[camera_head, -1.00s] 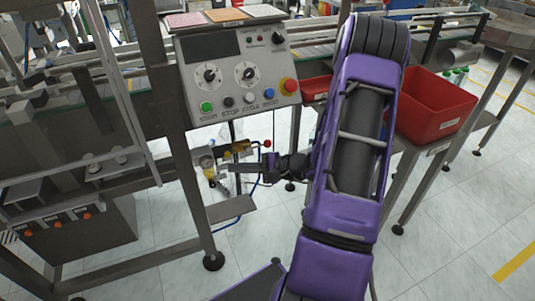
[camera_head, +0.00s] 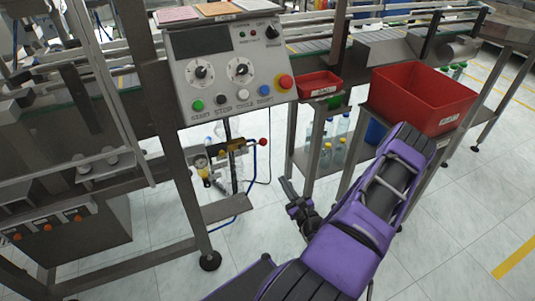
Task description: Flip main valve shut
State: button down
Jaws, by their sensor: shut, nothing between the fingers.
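The valve assembly (camera_head: 234,145) hangs under the control panel, with brass-yellow parts and pipework. A lever with a red knob (camera_head: 264,141) sticks out to its right, roughly level. A round pressure gauge (camera_head: 200,162) sits at its left. My gripper (camera_head: 286,183) is shut and empty. It is to the right of and lower in the picture than the red knob, apart from it, over the floor area. Its fingers are small and dark here. The valve is now unobstructed by my arm.
The grey control panel (camera_head: 230,72) with knobs and buttons is above the valve. A small red tray (camera_head: 318,85) and a large red bin (camera_head: 422,97) stand at the right. Bottles (camera_head: 332,150) stand on a shelf below them. A metal leg and shelf (camera_head: 226,208) flank the valve.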

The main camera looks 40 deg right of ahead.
aim_at(253, 145)
jog(key=w+d+r+b, duration=0.1)
jog(key=w+r, duration=0.3)
jog(key=w, duration=0.6)
jog(key=shift+w+d+r, duration=0.2)
jog(key=shift+w+d, duration=0.15)
jog(key=shift+r, duration=0.15)
jog(key=shift+d+r+n+p, duration=0.1)
jog(key=shift+n+p, duration=0.3)
